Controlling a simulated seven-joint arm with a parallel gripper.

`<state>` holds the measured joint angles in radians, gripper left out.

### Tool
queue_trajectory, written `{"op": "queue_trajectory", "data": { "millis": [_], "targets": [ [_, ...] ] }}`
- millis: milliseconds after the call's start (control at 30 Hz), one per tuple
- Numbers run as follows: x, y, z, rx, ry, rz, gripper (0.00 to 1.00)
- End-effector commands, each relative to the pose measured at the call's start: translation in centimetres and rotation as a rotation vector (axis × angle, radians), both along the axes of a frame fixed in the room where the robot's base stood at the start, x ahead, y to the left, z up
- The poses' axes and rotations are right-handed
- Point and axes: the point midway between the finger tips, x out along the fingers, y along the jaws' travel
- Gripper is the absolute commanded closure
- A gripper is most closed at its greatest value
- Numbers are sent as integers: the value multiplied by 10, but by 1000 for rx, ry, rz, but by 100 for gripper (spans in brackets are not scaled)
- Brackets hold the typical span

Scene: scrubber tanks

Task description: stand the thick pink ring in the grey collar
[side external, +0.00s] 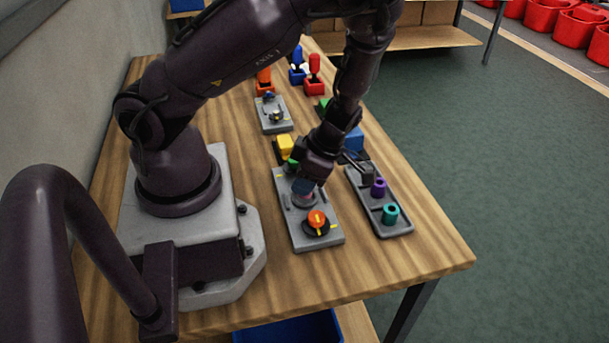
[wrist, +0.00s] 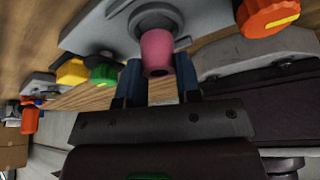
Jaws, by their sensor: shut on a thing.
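The thick pink ring (wrist: 157,52) is between the blue fingertips of my gripper (wrist: 160,82) in the wrist view, and the gripper is shut on it. Its far end meets the round grey collar (wrist: 158,14) on the grey panel (wrist: 95,30). I cannot tell how deep the ring sits in the collar. In the side view my gripper (side external: 304,186) points down over the middle of the panel (side external: 293,234). A little pink shows below the fingers, and the collar is mostly hidden there.
An orange knob with a yellow mark (side external: 317,218) is close in front of my gripper. Yellow (side external: 285,145) and green knobs are behind it. A dark grey tray (side external: 400,230) to the right holds a purple ring (side external: 378,188) and a teal ring (side external: 390,213). The table's front right is clear.

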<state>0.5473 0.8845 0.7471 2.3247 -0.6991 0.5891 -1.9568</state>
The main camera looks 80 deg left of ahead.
Motion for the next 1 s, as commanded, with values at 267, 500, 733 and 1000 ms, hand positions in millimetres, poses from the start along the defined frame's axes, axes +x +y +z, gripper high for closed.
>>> {"op": "queue_trajectory", "data": {
  "millis": [267, 500, 733, 1000],
  "targets": [
    [0, 0, 0, 0, 0, 0, 92],
    [0, 0, -4, -1, 1, -1, 92],
    [0, 0, -8, -1, 0, 0, 92],
    [0, 0, -8, 0, 0, 0, 92]
  ]
}}
